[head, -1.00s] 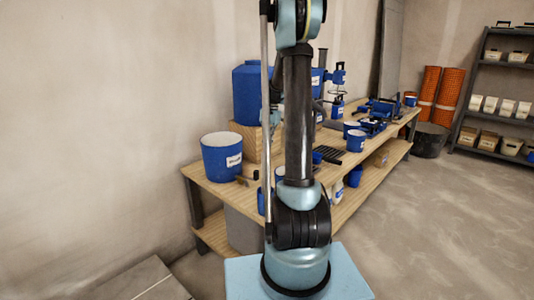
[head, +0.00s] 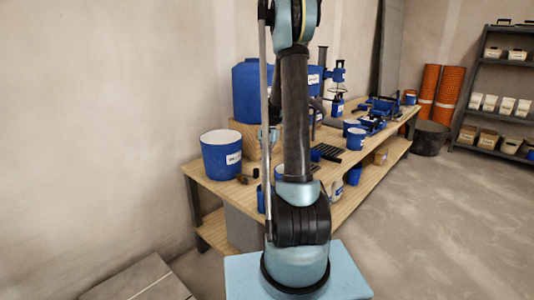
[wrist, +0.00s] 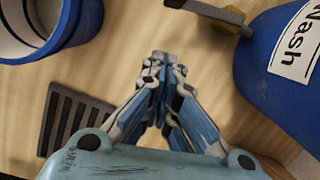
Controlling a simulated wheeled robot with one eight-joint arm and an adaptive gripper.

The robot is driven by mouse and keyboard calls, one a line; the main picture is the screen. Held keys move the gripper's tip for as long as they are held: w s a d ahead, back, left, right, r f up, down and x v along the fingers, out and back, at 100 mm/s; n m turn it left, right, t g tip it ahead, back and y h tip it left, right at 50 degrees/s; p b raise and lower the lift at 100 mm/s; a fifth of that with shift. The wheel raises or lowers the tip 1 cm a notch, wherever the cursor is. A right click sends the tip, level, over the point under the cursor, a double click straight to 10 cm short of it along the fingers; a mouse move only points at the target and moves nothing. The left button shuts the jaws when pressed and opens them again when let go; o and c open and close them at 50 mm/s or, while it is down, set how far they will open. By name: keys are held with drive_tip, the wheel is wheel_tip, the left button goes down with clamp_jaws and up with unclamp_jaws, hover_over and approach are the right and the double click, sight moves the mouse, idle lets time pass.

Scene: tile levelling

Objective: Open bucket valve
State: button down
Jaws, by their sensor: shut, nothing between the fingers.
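A blue bucket (head: 221,158) with a white label stands on the near left end of the workbench. A small brass-coloured valve (head: 243,179) sits low on its right side. In the wrist view, the bucket labelled "Wash" (wrist: 270,85) fills the right side. Its brass valve with a grey lever (wrist: 205,12) shows at the top, right of centre. My gripper (wrist: 160,60) is shut and empty above the bench, left of the bucket and apart from the lever. In the head view my arm mostly hides the gripper.
In the wrist view, an open blue container (wrist: 85,25) is at the upper left and a dark slotted piece (wrist: 65,120) at the left. A large blue tank (head: 246,90) stands on a wooden block (head: 245,135). Tools crowd the far bench.

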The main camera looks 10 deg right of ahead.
drive_tip(key=shift+s+a, duration=1.3)
drive_tip(key=shift+s, duration=0.2)
drive_tip(key=shift+s+a, duration=0.4)
drive_tip(key=shift+s, duration=0.3)
